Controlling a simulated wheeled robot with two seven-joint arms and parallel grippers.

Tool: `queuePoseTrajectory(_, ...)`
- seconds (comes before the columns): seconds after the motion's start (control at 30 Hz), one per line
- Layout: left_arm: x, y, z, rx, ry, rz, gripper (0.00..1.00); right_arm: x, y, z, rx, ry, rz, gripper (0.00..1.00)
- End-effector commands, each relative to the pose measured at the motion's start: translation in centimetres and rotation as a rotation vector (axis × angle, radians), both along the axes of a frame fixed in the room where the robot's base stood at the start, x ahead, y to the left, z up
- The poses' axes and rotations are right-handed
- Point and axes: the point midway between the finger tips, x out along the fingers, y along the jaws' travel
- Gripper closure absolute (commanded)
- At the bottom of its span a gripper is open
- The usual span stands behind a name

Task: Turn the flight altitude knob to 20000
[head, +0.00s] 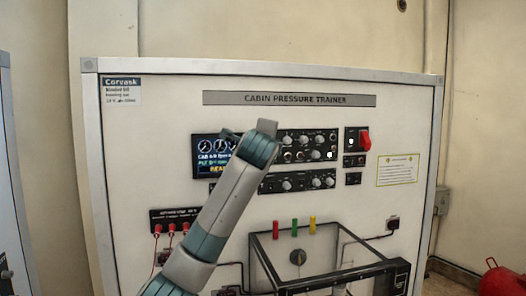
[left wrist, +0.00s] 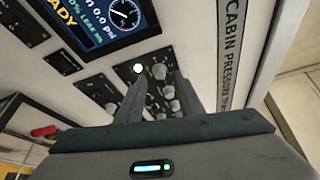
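The upper black knob panel (head: 309,146) holds two rows of small controls on the cabin pressure trainer board. In the left wrist view it appears sideways, with a silvery knob (left wrist: 159,71) near a white lit dot (left wrist: 138,68) and smaller knobs beyond. Labels are too small to read, so I cannot tell which knob is flight altitude or its setting. My left arm reaches up across the board in the head view, its gripper end partly hiding the panel's left side. My left gripper (left wrist: 160,92) is open, with knobs visible between its spread fingers. My right gripper is not in view.
A display (head: 211,155) sits left of the knobs, partly covered by my arm. A lower knob panel (head: 297,181), a red switch (head: 365,141) and a framed box (head: 330,268) are nearby. Red plugs with cables are at lower left.

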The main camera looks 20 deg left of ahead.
Motion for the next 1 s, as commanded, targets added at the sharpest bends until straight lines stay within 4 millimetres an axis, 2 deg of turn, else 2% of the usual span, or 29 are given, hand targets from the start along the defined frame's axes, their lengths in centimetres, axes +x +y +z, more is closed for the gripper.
queuePoseTrajectory(0.03,-0.7,-0.2,-0.3,0.001,-0.004,-0.002,0.66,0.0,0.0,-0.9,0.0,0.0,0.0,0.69)
queuePoseTrajectory(0.17,-2.8,-0.6,-0.3,0.001,-0.006,-0.002,0.66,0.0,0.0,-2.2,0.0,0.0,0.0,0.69)
queuePoseTrajectory(0.4,-7.6,-1.6,-0.1,0.001,-0.006,-0.002,0.66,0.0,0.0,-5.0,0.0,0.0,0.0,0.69)
queuePoseTrajectory(0.7,-13.0,-2.8,0.2,0.002,-0.003,-0.001,0.66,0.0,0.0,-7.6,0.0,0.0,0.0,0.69)
queuePoseTrajectory(0.83,-14.3,-3.1,0.4,0.001,-0.002,-0.001,0.66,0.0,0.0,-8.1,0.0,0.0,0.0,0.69)
queuePoseTrajectory(1.0,-15.1,-3.2,0.5,0.001,0.0,0.0,0.66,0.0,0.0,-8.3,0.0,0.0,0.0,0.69)
